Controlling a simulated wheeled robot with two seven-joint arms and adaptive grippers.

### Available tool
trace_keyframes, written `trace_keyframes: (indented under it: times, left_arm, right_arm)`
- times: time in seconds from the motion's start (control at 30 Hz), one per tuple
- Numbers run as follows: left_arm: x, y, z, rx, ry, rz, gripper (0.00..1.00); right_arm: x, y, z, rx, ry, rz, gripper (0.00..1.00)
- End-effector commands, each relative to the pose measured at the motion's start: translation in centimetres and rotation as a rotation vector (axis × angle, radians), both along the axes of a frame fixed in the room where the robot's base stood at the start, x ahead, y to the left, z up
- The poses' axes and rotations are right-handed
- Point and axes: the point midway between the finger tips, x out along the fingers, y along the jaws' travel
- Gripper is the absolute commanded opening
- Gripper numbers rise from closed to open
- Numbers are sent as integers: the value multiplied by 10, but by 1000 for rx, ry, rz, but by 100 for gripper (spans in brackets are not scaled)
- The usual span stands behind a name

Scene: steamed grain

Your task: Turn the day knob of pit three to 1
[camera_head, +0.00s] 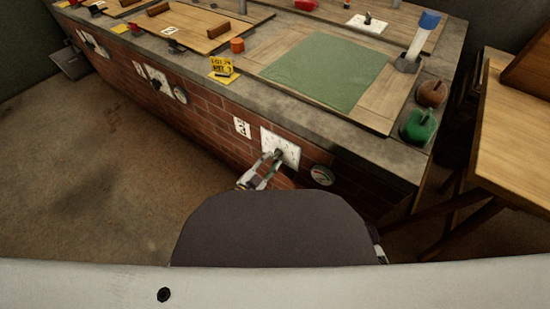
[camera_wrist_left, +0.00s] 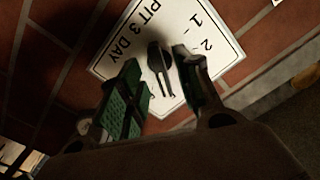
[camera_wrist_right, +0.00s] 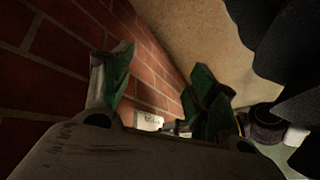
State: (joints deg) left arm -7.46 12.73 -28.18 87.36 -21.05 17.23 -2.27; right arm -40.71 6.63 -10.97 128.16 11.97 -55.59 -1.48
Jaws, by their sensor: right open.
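The white plate (camera_head: 290,148) sits on the brick front of the counter. In the left wrist view the plate (camera_wrist_left: 205,22) appears tilted and reads "PIT 3 DAY", with a 1 and a 2. The dark day knob (camera_wrist_left: 155,57) is at the plate's middle; which number it points to is unclear. My left gripper (camera_head: 268,162) is at the plate. In its wrist view, my left gripper (camera_wrist_left: 158,66) is open, its green-padded fingers on either side of the knob with gaps showing. My right gripper (camera_wrist_right: 155,82) is open and empty beside the brick wall.
A round gauge (camera_head: 322,175) is right of the plate, and a small sign with a 3 (camera_head: 242,127) is left of it. Above, the counter holds a green cloth (camera_head: 328,72), a yellow sign (camera_head: 222,66) and a green container (camera_head: 419,124).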

Motion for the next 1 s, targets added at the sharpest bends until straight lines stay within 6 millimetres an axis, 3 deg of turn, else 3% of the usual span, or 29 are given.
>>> trace_keyframes:
  times: [0.3, 0.77, 1.0]
  left_arm:
    - [22, -16, -1, -1, 1, 0, 34]
    - [28, -20, 0, -1, 1, 0, 34]
    - [28, -20, 0, -1, 1, 0, 7]
  right_arm:
    - [4, 3, -19, 29, -35, -19, 59]
    - [0, 3, -25, 34, -39, -24, 59]
    - [0, 3, -25, 34, -38, -23, 59]
